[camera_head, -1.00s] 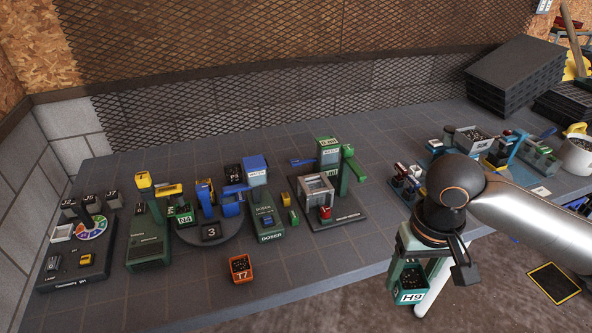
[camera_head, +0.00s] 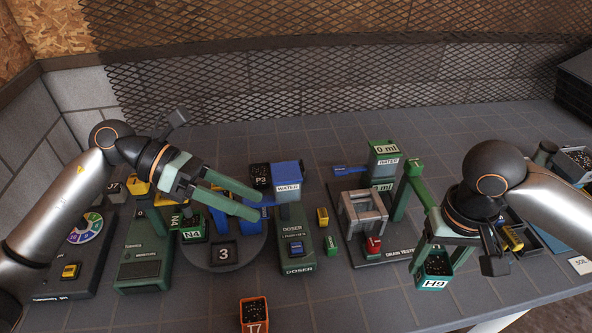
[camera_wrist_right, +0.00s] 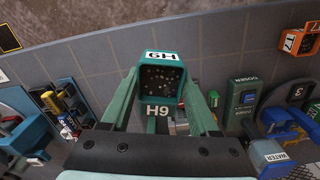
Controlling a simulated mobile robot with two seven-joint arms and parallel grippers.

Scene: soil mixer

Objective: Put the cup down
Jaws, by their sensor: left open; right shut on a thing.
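A teal square cup labelled H9 (camera_head: 433,271), filled with dark granular soil, is held upright in my right gripper (camera_head: 447,250). In the right wrist view the cup (camera_wrist_right: 161,80) sits between the two green fingers of my right gripper (camera_wrist_right: 160,95), which are shut on it. The cup is in front of the drain tester, near the table's front edge; I cannot tell its height above the table. My left gripper (camera_head: 245,200) is open and empty, above the station marked 3 and left of the doser.
An orange cup T7 (camera_head: 254,314) stands at the table's front. The drain tester (camera_head: 365,225) and doser (camera_head: 298,245) stand on the table (camera_head: 370,290). A green cup N4 (camera_head: 193,232) is at station 3 (camera_head: 224,253). Bare table lies between T7 and H9.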

